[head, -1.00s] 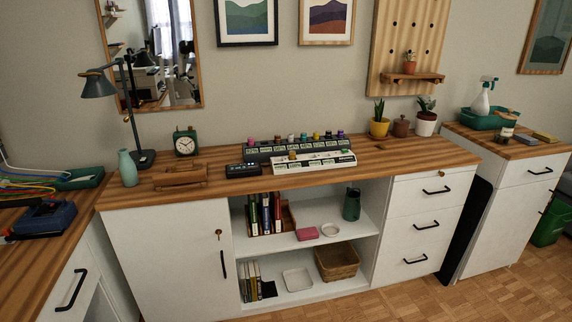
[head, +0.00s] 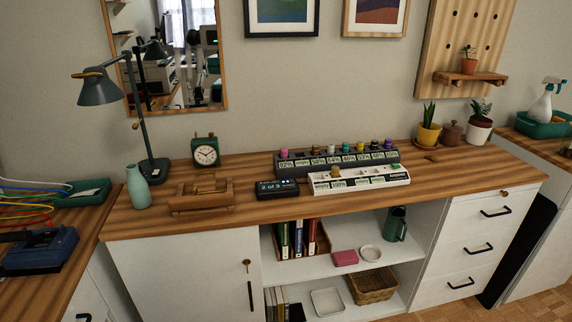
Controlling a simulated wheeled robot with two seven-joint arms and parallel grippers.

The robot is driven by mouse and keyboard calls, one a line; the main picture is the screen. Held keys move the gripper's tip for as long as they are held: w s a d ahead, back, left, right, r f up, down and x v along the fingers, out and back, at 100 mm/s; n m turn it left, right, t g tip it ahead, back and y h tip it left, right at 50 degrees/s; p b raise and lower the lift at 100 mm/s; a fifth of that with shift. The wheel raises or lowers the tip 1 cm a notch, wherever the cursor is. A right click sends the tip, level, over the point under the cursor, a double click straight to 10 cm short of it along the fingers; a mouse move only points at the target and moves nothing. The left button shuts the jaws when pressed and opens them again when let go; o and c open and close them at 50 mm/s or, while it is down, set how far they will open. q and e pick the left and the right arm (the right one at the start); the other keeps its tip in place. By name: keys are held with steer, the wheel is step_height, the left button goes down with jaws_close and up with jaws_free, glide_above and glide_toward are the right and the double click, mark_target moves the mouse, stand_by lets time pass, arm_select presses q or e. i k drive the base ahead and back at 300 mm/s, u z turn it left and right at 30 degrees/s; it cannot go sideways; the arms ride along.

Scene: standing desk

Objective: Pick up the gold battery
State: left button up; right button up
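A dark charging rack (head: 290,164) stands at the back of the wooden desk with several coloured battery tops in a row. Neither of my grippers is in view.
A small black display box (head: 277,189) is left of the white unit. A wooden holder (head: 201,203), a clock (head: 205,151), a lamp (head: 148,115) and a teal vase (head: 138,187) stand farther left. The desktop right of the white unit is mostly clear.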

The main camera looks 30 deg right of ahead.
mark_target(335, 169)
steer(key=z, duration=0.25)
steer(key=i, duration=0.9)
steer(key=z, duration=0.55)
